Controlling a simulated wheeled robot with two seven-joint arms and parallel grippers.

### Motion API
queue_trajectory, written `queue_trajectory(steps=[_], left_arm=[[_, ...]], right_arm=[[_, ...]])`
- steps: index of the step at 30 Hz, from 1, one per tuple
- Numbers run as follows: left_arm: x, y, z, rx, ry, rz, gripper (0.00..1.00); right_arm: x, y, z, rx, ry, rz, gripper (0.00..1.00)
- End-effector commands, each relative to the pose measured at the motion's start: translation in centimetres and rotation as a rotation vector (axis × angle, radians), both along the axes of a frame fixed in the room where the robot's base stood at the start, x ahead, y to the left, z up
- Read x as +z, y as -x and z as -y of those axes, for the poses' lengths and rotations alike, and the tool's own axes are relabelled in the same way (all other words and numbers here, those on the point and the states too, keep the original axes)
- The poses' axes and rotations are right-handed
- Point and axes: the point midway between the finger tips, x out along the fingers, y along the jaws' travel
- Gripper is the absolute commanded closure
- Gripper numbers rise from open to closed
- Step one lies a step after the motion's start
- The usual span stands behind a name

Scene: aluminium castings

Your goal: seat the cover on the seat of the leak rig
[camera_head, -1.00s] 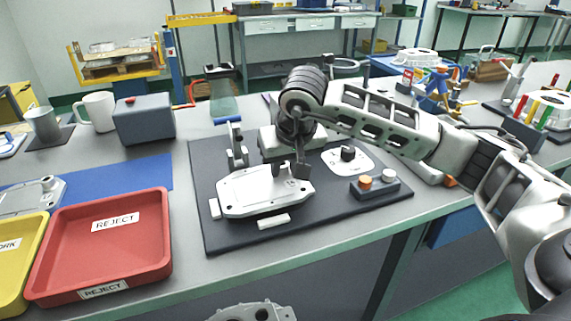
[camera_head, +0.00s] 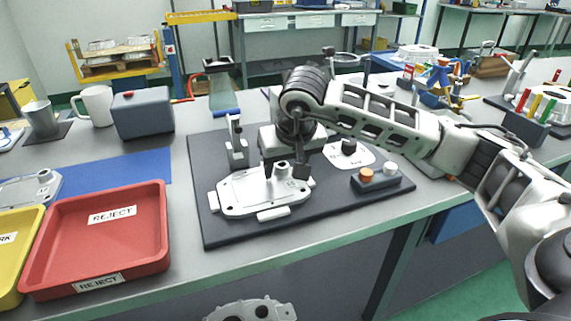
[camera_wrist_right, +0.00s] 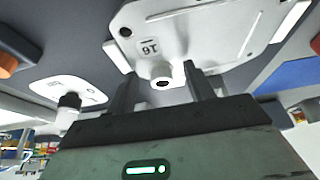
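The cover (camera_head: 240,193), a pale metal plate with a raised boss, lies flat over the seat area of the dark leak rig (camera_head: 225,238), between small white blocks. I cannot see its underside contact. In the right wrist view the cover (camera_wrist_right: 205,30) shows a "16" mark and its boss near the fingers. My right gripper (camera_head: 288,172) is low over the cover's back right part. Its fingers (camera_wrist_right: 163,90) stand apart on either side of the boss, with visible gaps. My left gripper is not in view.
A clamp post (camera_head: 236,150) stands behind the cover. A knob on a white label plate (camera_head: 362,158) and a button box (camera_head: 376,183) are to the right. A red reject tray (camera_head: 150,262) lies to the left. A grey box (camera_head: 143,115) stands behind it.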

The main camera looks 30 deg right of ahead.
Motion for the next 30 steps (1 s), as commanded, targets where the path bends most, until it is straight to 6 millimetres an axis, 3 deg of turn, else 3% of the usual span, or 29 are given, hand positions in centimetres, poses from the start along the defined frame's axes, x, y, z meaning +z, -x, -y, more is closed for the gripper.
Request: queue_trajectory(steps=[8, 11, 24, 30], left_arm=[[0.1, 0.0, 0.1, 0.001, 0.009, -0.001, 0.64], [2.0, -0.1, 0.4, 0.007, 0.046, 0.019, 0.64], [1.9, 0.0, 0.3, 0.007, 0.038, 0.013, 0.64], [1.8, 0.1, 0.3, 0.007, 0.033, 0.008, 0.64]], right_arm=[[-0.1, 0.1, 0.0, 0.000, 0.001, -0.003, 0.47], [0.2, 0.1, 0.0, 0.001, 0.000, 0.000, 0.47], [10.3, 4.1, -0.9, 0.001, 0.001, 0.007, 0.47], [13.4, 5.4, -1.3, 0.001, -0.001, 0.002, 0.47]])
